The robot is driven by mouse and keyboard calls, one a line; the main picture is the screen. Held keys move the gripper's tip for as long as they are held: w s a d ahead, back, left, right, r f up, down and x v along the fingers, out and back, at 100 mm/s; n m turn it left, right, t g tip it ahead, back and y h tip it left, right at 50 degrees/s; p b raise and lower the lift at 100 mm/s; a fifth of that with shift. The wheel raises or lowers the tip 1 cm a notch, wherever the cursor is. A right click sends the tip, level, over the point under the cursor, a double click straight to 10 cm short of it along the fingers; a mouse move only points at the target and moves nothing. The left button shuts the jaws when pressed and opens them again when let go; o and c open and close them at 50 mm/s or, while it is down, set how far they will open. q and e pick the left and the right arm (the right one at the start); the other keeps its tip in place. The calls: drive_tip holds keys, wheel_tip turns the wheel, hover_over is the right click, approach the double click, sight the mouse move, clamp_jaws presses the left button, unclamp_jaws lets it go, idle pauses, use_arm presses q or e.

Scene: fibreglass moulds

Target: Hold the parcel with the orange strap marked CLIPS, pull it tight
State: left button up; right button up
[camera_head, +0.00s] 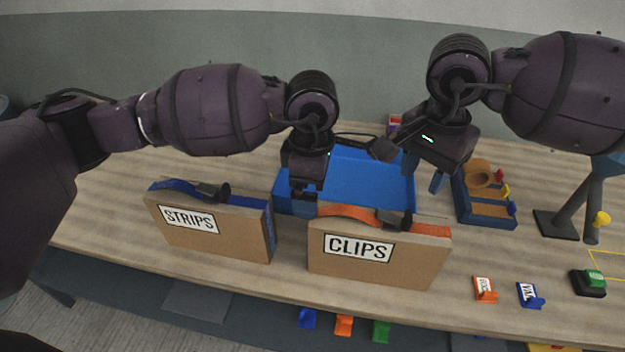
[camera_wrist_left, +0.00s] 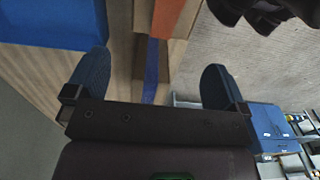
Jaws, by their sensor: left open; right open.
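The CLIPS parcel (camera_head: 375,268), a brown box with a white label, stands upright near the table's front edge. Its orange strap (camera_head: 352,213) runs over the top, with a dark buckle (camera_head: 393,219) at the right half. The strap also shows at the top of the left wrist view (camera_wrist_left: 168,18). My right gripper (camera_head: 422,174) is open and empty, above and behind the parcel's right half.
The STRIPS parcel (camera_head: 215,238), with a blue strap (camera_head: 176,187), stands left of the CLIPS parcel. A blue bin (camera_head: 372,172) lies behind. A tray of small parts (camera_head: 488,212), a dark stand (camera_head: 556,224), small tags (camera_head: 485,290) and a green button (camera_head: 594,279) are at right.

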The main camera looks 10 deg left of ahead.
sight(410, 215)
use_arm(q)
wheel_tip(410, 215, down, 10)
idle(0.5)
drive_tip(key=shift+r, duration=0.1)
drive_tip(key=c, duration=1.2)
drive_tip(key=shift+c, duration=0.4)
use_arm(e)
drive_tip(key=o, duration=0.3)
drive_tip(key=shift+f, duration=0.2)
drive_tip(key=d+f+m+y, duration=0.1)
drive_tip(key=d+m+y, duration=0.2)
drive_tip(key=d+m, duration=0.25)
drive_tip(key=a+f+m, duration=0.1)
drive_tip(key=f, duration=0.1)
drive_tip(key=a+f+m+y, duration=0.1)
drive_tip(key=a+f+m, duration=0.1)
drive_tip(key=f, duration=0.1)
drive_tip(key=a+f+m, duration=0.2)
drive_tip(key=f, duration=0.1)
drive_tip(key=shift+a+f, duration=0.1)
drive_tip(key=shift+f, duration=0.15)
